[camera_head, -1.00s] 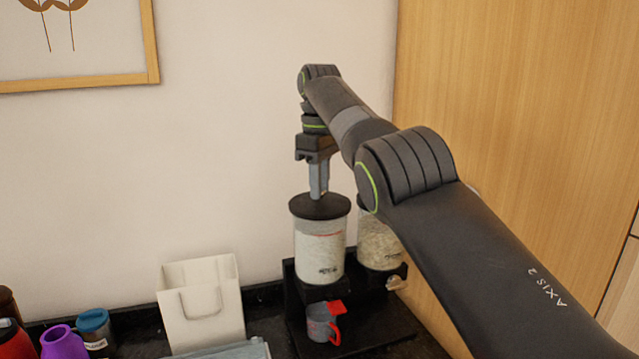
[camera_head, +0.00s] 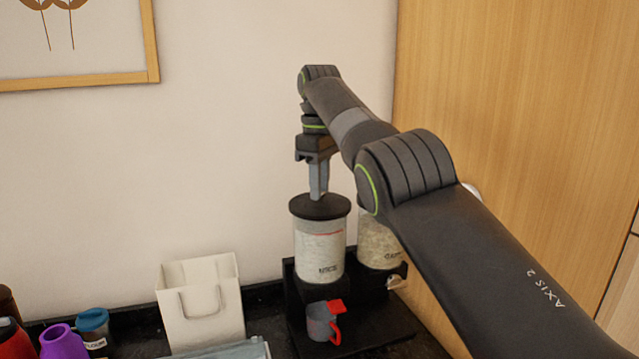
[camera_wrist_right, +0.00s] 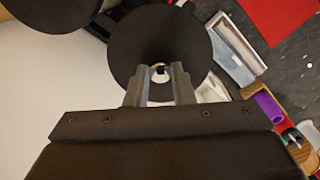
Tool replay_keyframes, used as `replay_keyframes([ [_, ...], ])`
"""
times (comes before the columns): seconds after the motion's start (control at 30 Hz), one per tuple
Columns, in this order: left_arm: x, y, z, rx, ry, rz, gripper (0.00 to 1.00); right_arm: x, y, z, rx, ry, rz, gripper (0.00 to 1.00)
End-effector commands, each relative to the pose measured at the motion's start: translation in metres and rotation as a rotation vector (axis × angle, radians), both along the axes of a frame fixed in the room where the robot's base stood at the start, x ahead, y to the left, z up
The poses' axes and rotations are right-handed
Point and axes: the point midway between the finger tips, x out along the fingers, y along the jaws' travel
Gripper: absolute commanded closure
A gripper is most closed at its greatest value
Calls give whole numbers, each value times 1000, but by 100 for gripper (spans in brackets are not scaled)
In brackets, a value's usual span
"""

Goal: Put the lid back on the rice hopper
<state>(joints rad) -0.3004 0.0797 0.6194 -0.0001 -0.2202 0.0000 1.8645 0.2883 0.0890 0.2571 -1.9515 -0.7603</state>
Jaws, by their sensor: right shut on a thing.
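The rice hopper (camera_head: 320,246) is a clear cylinder of pale grain, upright on a black dispenser stand. The round black lid (camera_head: 308,207) lies level across its top; it also fills the upper middle of the right wrist view (camera_wrist_right: 135,45). I cannot tell whether it is fully seated. My right gripper (camera_head: 319,196) points straight down and is shut on the lid's small knob at the centre. In the wrist view the fingertips (camera_wrist_right: 160,72) meet around this knob. My left gripper is not in view.
A second grain hopper (camera_head: 377,245) stands just right, partly behind my right arm. A grey and red mug (camera_head: 322,324) sits under the rice hopper. A white holder (camera_head: 200,300) stands left; a purple container (camera_head: 63,343) and blue-lidded jar (camera_head: 93,325) are at far left.

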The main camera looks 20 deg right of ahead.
Motion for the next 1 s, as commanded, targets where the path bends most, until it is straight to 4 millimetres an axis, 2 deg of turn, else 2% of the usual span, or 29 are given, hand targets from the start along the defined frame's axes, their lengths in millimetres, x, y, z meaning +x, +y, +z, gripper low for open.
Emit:
replay_keyframes([
  [0.27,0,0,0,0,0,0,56,0,0,0,0,0,0,100],
  [0.3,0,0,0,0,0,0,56,0,0,0,0,0,0,77],
  [0.5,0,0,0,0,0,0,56,0,0,0,0,0,0,53],
  [0.67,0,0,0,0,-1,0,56,0,0,0,0,0,0,53],
  [0.87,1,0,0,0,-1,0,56,0,0,0,0,0,0,31],
  [1.0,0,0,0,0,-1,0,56,0,0,0,0,0,0,31],
])
